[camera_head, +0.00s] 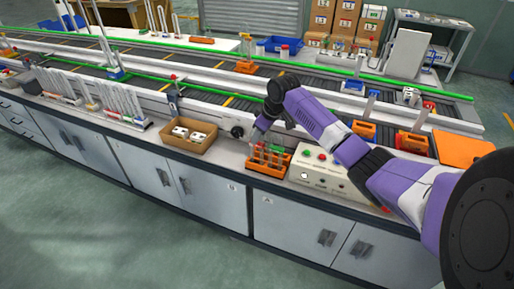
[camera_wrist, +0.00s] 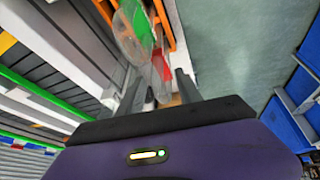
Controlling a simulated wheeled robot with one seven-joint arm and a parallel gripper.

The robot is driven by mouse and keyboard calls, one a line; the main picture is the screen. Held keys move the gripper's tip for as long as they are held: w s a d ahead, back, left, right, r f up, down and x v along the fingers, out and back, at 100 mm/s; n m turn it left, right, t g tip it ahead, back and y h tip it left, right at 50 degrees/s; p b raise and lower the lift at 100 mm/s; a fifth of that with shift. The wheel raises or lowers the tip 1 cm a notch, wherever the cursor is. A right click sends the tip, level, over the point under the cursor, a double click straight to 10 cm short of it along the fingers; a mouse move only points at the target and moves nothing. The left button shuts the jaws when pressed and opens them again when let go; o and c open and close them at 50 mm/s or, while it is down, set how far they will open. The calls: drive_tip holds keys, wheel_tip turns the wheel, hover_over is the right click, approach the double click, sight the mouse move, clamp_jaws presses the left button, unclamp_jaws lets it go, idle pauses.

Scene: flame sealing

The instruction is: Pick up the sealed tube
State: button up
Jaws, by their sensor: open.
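An orange rack (camera_head: 270,162) with several tubes stands on the bench in the middle of the head view. Which of them is the sealed tube I cannot tell there. My gripper (camera_head: 256,137) is at the rack's upper left end, low over the bench. In the wrist view, my gripper (camera_wrist: 160,88) is open, with its two dark fingers apart. A clear tube-like object with a green part (camera_wrist: 140,22) lies ahead of the fingers. A clear piece with a red part (camera_wrist: 162,66) shows between them. Neither is visibly gripped.
A cardboard box (camera_head: 189,134) with white items stands left of the rack. A cream control box (camera_head: 325,176) with buttons stands right of it. Conveyors with green rails (camera_head: 150,43) run behind. The floor in front of the cabinets is clear.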

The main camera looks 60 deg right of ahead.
clamp_jaws()
idle(1.4)
